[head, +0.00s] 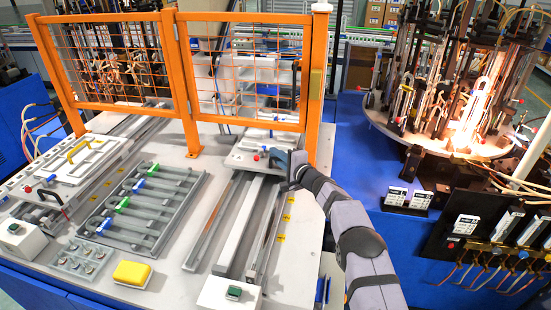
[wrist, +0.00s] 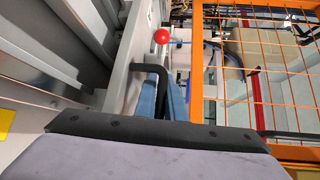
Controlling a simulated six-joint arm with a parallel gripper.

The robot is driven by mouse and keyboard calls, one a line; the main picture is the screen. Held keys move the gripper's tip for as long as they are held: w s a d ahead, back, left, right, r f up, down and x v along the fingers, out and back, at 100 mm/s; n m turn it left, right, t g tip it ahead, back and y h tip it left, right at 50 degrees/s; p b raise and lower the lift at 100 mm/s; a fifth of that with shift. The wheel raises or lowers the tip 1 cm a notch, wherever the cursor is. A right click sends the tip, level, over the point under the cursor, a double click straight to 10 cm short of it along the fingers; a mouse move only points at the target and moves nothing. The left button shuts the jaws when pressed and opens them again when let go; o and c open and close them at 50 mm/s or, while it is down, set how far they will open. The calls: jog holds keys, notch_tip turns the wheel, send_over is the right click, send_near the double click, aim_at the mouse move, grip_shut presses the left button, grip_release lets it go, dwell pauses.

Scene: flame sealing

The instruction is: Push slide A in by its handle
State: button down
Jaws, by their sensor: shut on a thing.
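A pale grey slide (head: 245,155) sits on the right-hand rails, at the foot of the orange fence; I cannot read a letter on it. A red ball knob (head: 256,157) is on its near side, and the knob also shows in the wrist view (wrist: 162,36). My gripper (head: 283,158) is at the right end of this slide. In the wrist view, its blue fingers (wrist: 172,98) are shut on the slide's black bent handle (wrist: 150,69). The handle's lower part is hidden by the fingers and the gripper body.
The orange mesh fence (head: 190,90) stands close beside my gripper. Bare rails (head: 240,235) run toward the front. A grey rack (head: 150,205) and a yellow block (head: 132,274) lie between. A glowing turntable (head: 465,130) stands right.

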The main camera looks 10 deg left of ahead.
jog(key=c, duration=1.8)
grip_release()
jog(key=shift+c, duration=0.2)
jog(key=shift+d, duration=0.1)
jog(key=b+v, duration=0.2)
jog(key=v, duration=0.5)
jog(key=shift+s, duration=0.1)
